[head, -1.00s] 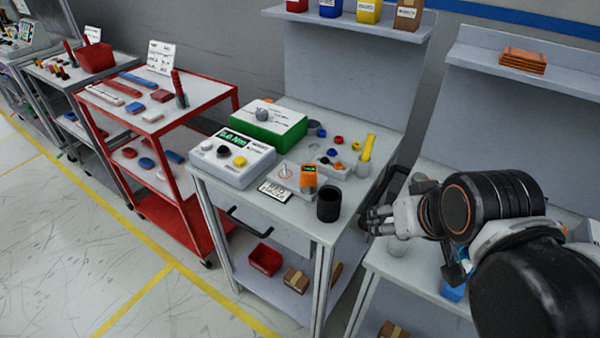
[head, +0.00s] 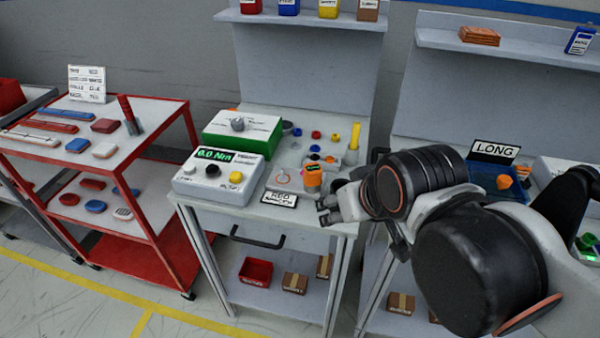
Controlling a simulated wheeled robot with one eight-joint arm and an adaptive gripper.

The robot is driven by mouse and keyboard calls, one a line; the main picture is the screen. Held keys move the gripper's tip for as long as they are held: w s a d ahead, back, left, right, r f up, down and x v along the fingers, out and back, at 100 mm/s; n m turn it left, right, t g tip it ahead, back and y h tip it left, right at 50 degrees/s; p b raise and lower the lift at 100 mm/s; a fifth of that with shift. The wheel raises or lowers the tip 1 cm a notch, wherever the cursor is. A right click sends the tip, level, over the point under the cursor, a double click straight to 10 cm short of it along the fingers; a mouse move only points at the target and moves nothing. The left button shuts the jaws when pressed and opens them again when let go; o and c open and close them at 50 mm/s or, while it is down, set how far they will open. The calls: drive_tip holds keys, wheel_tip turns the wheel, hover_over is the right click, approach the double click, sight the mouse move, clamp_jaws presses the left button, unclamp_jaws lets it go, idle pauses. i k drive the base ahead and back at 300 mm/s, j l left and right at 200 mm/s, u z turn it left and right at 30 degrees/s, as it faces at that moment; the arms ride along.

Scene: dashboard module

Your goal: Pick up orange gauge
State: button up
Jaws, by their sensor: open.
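The orange gauge (head: 313,175) stands upright near the front right of the middle workbench (head: 240,212). My gripper and arm cover the right front part of the bench; whether the fingers touch the bench I cannot tell.
A torque tester (head: 216,175) and a green box (head: 243,133) stand left of the gauge. A label card (head: 279,199) lies in front of it. A yellow tool (head: 354,138) stands behind to the right. A red cart (head: 95,165) is at left.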

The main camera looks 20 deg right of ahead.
sight(312, 181)
drive_tip(key=z, duration=0.8)
drive_tip(key=k+j+z, duration=0.2)
drive_tip(key=j+z, duration=0.2)
drive_tip(key=k+j+z, duration=0.25)
drive_tip(key=z, duration=0.2)
drive_tip(key=k+j+z, duration=0.4)
drive_tip(key=k+j, duration=0.05)
